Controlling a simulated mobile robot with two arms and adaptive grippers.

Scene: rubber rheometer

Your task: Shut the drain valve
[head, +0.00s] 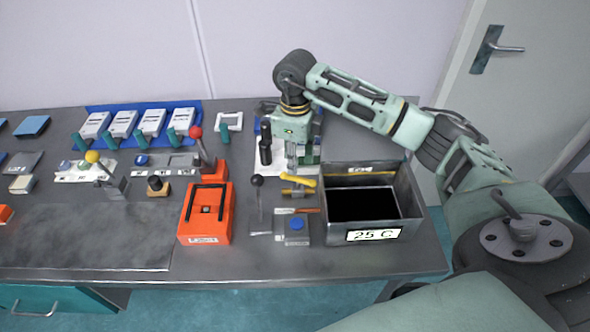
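The drain valve (298,192) is a small brass body with a yellow lever (299,180), at the left wall of the metal bath labelled 25 C (372,236). The lever lies roughly sideways in the picture, tilted a little. My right gripper (293,166) points down just behind the lever, close to it. I cannot tell whether it touches the lever. Its fingers are small and partly hidden, so their opening is unclear. My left gripper is not in view.
A black-knobbed lever (258,200) and a grey box with a blue button (296,224) stand near the valve. An orange unit (206,212) with a black handle is further left. Red- and yellow-knobbed levers and several white devices (152,122) fill the back left. The front-left bench plate (85,238) is clear.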

